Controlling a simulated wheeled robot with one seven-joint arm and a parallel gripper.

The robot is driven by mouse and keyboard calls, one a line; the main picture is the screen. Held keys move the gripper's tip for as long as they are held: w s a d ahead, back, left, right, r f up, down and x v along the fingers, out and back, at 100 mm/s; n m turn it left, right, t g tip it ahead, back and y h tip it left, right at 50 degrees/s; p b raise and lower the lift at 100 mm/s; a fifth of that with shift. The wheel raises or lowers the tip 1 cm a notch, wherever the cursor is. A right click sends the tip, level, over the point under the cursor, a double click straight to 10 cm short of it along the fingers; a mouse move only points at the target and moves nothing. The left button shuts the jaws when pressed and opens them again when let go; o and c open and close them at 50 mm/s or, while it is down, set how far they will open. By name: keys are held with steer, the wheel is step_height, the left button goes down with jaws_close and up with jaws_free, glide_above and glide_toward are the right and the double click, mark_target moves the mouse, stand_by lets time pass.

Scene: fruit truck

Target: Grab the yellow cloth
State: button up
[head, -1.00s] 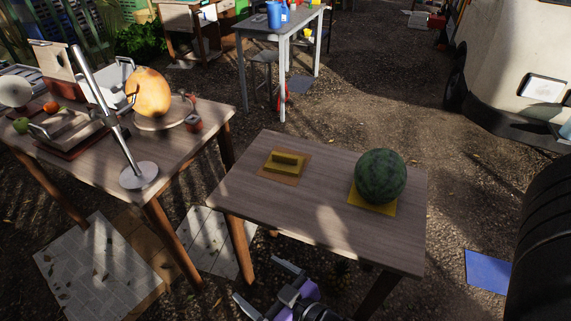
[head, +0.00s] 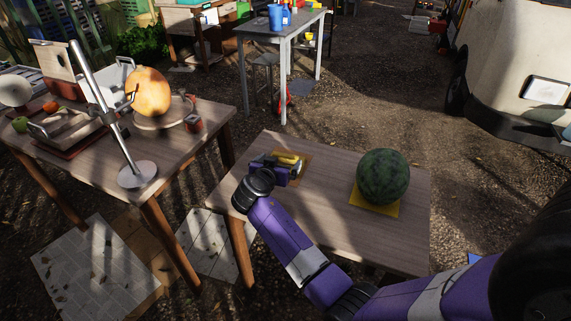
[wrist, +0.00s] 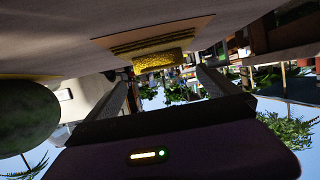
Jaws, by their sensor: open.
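The yellow cloth (head: 289,158) looks like a small thick folded block. It lies on a flat orange-brown mat (head: 304,163) on the left part of the near wooden table. In the wrist view the cloth (wrist: 157,61) shows fuzzy and yellow, just past the fingertips and between them. My gripper (head: 282,166) is open and empty, low over the table at the near side of the cloth. It partly hides the cloth and mat in the head view. Whether a finger touches the cloth I cannot tell. The wrist picture is upside down.
A watermelon (head: 383,176) sits on a flat yellow square (head: 373,207) on the same table, right of my gripper. The table (head: 330,200) is bare between them. A left table (head: 180,152) holds a metal stand (head: 137,174) and a large orange fruit (head: 149,92).

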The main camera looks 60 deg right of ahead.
mark_target(285, 157)
steer(key=shift+s+d, duration=0.1)
steer(key=shift+d, duration=0.4)
steer(key=shift+x, duration=0.9)
steer(key=shift+f+x, duration=0.2)
steer(key=shift+x, duration=1.1)
steer(key=shift+f+x, duration=0.15)
steer(key=shift+x, duration=1.15)
steer(key=shift+a, duration=0.2)
steer(key=c, duration=1.2)
steer(key=shift+r, duration=0.1)
steer(key=shift+c, duration=0.2)
